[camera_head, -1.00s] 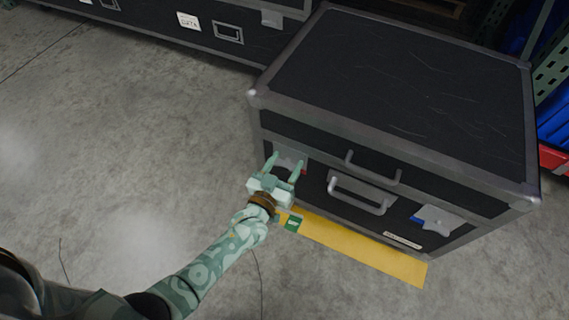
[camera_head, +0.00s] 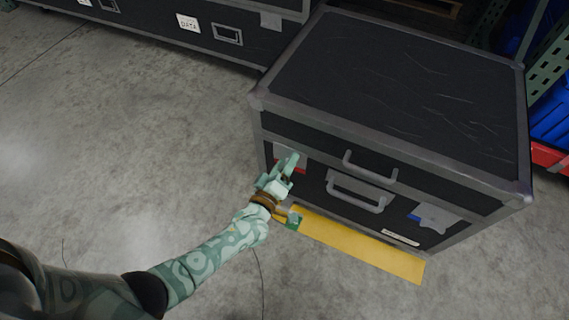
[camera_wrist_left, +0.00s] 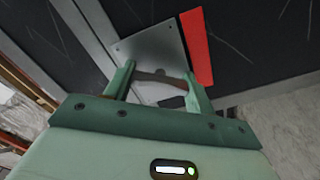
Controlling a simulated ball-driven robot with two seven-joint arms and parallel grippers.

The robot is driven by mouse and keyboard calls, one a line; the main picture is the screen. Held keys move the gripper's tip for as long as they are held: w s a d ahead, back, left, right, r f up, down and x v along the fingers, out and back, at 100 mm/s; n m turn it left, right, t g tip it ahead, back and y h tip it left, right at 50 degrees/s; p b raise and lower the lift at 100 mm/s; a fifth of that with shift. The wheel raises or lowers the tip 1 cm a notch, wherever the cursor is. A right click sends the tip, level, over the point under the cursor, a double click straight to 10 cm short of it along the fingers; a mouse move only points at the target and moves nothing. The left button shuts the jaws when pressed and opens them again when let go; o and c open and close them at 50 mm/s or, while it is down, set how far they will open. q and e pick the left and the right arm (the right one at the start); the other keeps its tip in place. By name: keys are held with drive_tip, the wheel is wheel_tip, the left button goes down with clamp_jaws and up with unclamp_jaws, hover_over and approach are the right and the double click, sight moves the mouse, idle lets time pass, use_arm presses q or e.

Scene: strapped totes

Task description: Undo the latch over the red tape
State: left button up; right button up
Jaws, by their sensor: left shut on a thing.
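A black case (camera_head: 385,85) with grey metal edges stands on the floor. On its front left is a metal latch plate (camera_wrist_left: 150,45), beside a strip of red tape (camera_wrist_left: 197,47); the tape also shows in the head view (camera_head: 301,170). My left gripper (camera_head: 291,164) is at this latch, turned edge-on to the head camera. In the wrist view the fingers (camera_wrist_left: 161,76) are shut on the latch's turning piece (camera_wrist_left: 160,77) in front of the plate. The fingers hide part of the latch. My right gripper is not in view.
A second latch (camera_head: 436,217) with blue tape (camera_head: 414,216) is at the front right. Grey handles (camera_head: 357,190) stick out between the latches. A yellow floor strip (camera_head: 360,247) lies below. Another dark case (camera_head: 170,22) stands behind.

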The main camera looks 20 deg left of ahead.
use_arm(q)
drive_tip(key=n, duration=0.4)
drive_tip(key=shift+s+f, duration=0.1)
drive_tip(key=shift+f, duration=0.05)
drive_tip(key=shift+n, duration=1.4)
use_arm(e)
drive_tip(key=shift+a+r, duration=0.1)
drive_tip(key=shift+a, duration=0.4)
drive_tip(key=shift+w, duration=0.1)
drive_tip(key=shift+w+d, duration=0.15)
use_arm(q)
drive_tip(key=o, duration=1)
